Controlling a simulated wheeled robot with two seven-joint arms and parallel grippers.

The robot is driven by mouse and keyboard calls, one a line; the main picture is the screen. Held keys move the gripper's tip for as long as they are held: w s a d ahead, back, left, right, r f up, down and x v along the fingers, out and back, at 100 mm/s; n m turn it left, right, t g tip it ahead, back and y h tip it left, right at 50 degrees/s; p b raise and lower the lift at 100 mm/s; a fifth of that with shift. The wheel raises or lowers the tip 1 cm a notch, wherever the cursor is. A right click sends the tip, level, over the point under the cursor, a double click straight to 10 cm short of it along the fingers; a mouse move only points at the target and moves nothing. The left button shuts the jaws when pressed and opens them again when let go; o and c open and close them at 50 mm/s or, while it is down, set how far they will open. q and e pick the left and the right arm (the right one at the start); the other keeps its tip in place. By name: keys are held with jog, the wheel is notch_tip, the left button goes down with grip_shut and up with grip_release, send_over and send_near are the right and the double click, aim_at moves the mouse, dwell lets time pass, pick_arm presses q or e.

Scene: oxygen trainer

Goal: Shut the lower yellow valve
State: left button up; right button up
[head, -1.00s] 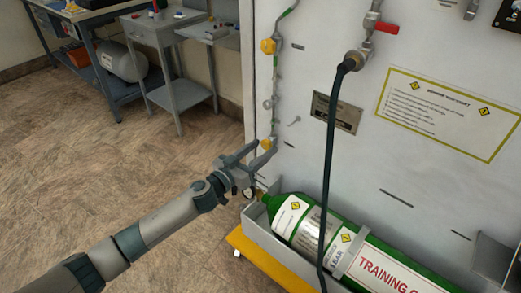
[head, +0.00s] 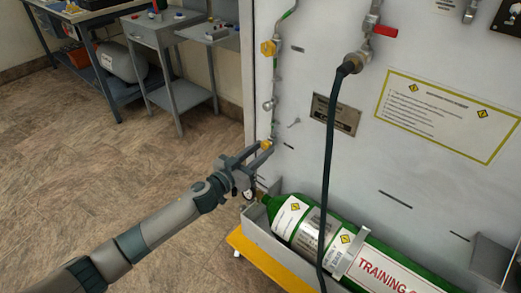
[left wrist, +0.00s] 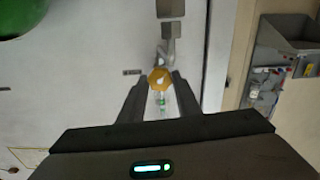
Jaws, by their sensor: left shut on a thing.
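The lower yellow valve (head: 267,145) is a small yellow knob low on the thin vertical pipe at the panel's left edge. My left gripper (head: 262,150) reaches it from the lower left and is shut on it. In the left wrist view the yellow knob (left wrist: 160,78) sits between the two dark fingertips of my left gripper (left wrist: 160,86). The fingers partly hide the knob in the head view. My right gripper is not in view.
An upper yellow valve (head: 268,48) is higher on the same pipe. A green cylinder (head: 290,217) lies in a grey cradle below right. A black hose (head: 328,170) hangs from a fitting near a red handle (head: 384,31).

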pick_arm(q)
jog(key=shift+m+p, duration=0.35)
jog(key=shift+m, duration=0.25)
jog(key=shift+m+p, duration=0.5)
jog(key=shift+m, duration=0.5)
jog(key=shift+m+p, duration=0.4)
jog(key=shift+m, duration=1)
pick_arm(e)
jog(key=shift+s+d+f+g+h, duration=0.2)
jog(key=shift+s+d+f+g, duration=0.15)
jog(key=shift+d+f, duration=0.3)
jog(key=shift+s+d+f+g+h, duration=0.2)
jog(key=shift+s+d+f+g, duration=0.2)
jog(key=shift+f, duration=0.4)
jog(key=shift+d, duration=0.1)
pick_arm(q)
jog(key=o, duration=1.1)
jog(key=shift+c, duration=0.2)
